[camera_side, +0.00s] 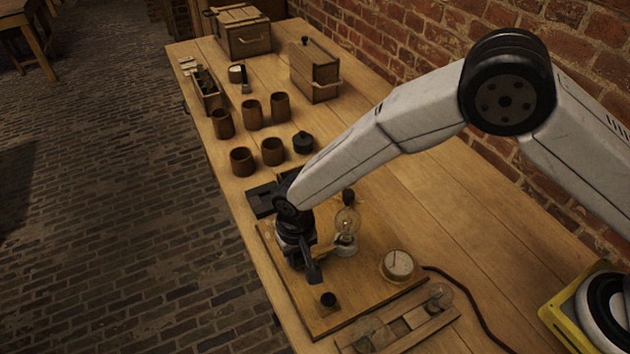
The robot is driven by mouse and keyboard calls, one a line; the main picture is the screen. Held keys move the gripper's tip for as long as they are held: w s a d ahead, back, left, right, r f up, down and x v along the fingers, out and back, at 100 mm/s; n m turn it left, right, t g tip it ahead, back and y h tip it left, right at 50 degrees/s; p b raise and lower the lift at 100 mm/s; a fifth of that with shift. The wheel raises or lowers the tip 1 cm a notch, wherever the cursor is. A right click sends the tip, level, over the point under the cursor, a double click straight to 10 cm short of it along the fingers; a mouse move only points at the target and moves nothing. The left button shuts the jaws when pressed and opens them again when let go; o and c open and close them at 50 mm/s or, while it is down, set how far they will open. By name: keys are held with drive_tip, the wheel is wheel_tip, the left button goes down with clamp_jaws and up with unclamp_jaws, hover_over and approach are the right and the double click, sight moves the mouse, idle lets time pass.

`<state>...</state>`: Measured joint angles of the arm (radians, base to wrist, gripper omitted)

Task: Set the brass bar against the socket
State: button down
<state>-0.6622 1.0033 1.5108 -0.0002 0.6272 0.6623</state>
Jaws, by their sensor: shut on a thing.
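My gripper (312,260) is low over the wooden board (370,290), and its jaws are shut on the brass bar (327,249). Only a short pale stretch of the bar shows, reaching right from the jaws toward the socket (345,246). The rest of the bar is hidden by the gripper. The socket stands on the board with a clear glass bulb (347,221) upright in it. The bar's right end is at or very close to the socket; I cannot tell whether they touch.
A round dial (397,265) and a small black cup-like post (328,300) are on the board. A wooden rack with glass bulbs (438,297) lies in front. Several brown jars (272,151) and a black pot (303,142) stand behind. A black cable (470,304) runs at right.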

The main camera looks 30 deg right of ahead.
drive_tip(key=shift+d, duration=0.75)
drive_tip(key=shift+c, duration=2)
unclamp_jaws()
drive_tip(key=shift+r, duration=0.1)
drive_tip(key=shift+a+r, duration=0.1)
drive_tip(key=shift+r, duration=0.3)
wheel_tip(320, 180, up, 7)
drive_tip(key=shift+d, duration=0.2)
